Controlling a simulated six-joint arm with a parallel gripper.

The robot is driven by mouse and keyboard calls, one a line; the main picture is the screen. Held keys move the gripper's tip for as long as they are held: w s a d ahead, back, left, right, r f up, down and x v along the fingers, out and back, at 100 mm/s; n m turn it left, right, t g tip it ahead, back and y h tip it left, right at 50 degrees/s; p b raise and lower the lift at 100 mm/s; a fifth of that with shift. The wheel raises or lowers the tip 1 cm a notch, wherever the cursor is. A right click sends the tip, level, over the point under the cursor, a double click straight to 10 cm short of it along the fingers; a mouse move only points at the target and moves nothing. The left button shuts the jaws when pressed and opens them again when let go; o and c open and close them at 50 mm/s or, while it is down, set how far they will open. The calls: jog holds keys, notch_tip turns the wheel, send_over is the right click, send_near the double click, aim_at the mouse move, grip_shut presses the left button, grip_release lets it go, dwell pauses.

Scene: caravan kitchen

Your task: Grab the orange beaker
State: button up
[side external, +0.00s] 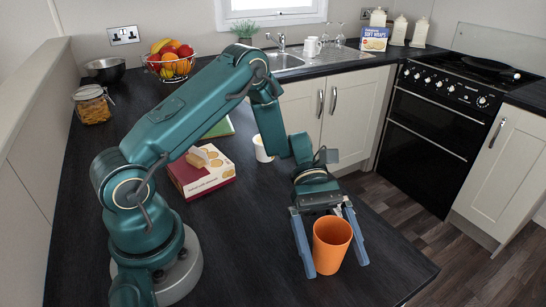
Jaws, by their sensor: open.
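The orange beaker (331,246) stands upright on the dark worktop (385,277), near its right front corner. My gripper (336,270) is open and points down, with one finger to the left of the beaker and one to the right. Some of the beaker's right side is close to the right finger; I cannot tell whether either finger touches it. The beaker's rim is in clear view below the gripper's body.
A biscuit box (201,171) and a white cup (262,149) stand behind my gripper on the worktop. A fruit basket (170,62), a glass jar (92,104) and a dark bowl (105,69) are farther back. The worktop's right edge is close to the beaker.

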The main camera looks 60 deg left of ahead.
jog(key=shift+s+d+f, duration=0.2)
jog(key=shift+d+f, duration=0.1)
jog(key=shift+d, duration=0.3)
jog(key=c, duration=1.3)
jog(key=shift+r, duration=0.1)
